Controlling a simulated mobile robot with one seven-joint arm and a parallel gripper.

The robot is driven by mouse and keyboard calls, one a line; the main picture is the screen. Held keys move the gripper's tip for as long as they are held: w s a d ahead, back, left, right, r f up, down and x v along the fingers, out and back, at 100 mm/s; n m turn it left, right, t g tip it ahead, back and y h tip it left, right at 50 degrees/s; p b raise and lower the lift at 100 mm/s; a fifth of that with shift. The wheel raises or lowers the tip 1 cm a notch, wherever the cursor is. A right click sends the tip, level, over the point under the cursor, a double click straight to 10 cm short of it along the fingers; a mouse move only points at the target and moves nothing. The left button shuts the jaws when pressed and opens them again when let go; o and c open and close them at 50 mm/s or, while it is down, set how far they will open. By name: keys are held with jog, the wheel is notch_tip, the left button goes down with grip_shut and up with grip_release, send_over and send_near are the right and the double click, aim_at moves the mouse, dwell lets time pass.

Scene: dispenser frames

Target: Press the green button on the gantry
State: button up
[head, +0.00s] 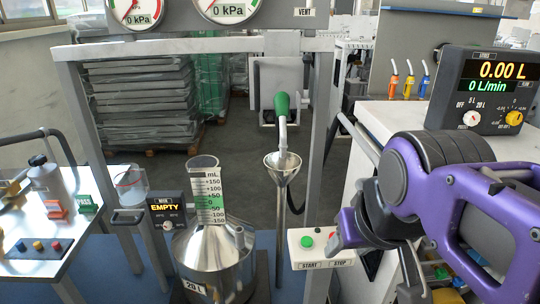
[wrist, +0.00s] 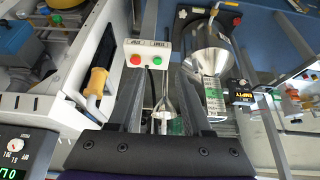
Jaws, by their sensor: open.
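The green button (head: 307,241) labelled START sits at the left on a white control box (head: 322,260) at the gantry's (head: 323,120) right leg. A red STOP button (head: 333,237) is beside it, close to my gripper in the head view. In the wrist view the box (wrist: 147,46) appears turned round, with the green button (wrist: 157,60) right of the red button (wrist: 135,60). My gripper (wrist: 160,88) is open, its two dark fingers apart and the box showing beyond their tips. In the head view my purple arm hides part of the gripper's surroundings.
A steel 20 L can (head: 215,262) with a graduated neck stands under the gantry. A funnel on a stand (head: 282,163) is left of the box. A white counter with a flow display (head: 497,85) is at the right. A side table (head: 45,240) is at the left.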

grip_shut()
dwell(1.5)
